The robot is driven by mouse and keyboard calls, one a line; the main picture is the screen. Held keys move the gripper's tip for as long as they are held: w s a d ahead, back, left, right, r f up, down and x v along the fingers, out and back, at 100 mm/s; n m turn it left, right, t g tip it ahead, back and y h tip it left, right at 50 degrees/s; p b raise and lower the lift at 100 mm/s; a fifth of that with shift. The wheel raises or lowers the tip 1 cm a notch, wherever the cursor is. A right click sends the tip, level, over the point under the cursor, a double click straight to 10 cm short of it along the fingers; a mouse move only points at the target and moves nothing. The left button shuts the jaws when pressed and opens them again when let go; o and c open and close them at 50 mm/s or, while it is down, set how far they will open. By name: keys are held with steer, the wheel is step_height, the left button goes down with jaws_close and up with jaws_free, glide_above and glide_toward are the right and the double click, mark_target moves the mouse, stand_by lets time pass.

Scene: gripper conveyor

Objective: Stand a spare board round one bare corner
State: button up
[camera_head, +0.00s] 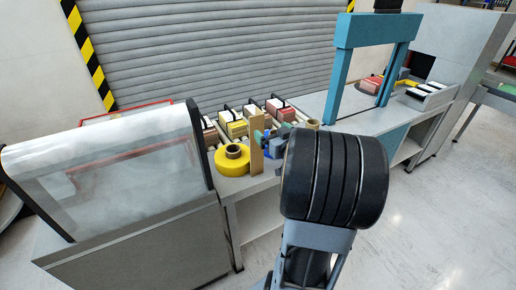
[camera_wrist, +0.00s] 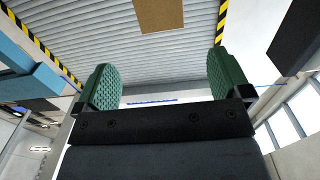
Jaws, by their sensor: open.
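A tan board (camera_head: 256,155) stands upright beside the yellow roll on the near side of the bench in the head view. A tan piece (camera_wrist: 160,14), which looks like this board, is at the top of the wrist view, beyond my fingertips. My gripper (camera_wrist: 163,68) is open, its two green pads wide apart with nothing between them. In the head view my gripper (camera_head: 268,144) is just right of the board and partly hidden by my arm; I cannot tell whether it touches. Packs with dark strips, including a yellow-topped one (camera_head: 233,124), stand on the rollers behind.
A yellow roll (camera_head: 232,160) lies left of the board. A clear-sided hood (camera_head: 110,175) closes the left side. A teal frame (camera_head: 345,65) spans the line at the right, with a red pack (camera_head: 371,84) beyond it. A grey shutter (camera_head: 200,50) is behind.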

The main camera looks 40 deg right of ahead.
mark_target(257, 117)
steer(key=w+p, duration=0.1)
steer(key=w, duration=0.3)
steer(key=w+d, duration=0.1)
steer(key=w, duration=0.4)
steer(key=w+p, duration=0.1)
steer(key=w, duration=0.3)
steer(key=shift+w+d+p, duration=0.15)
steer(key=shift+d+p, duration=0.15)
steer(key=shift+p, duration=0.05)
steer(key=c, duration=1.4)
steer(key=shift+r, duration=0.15)
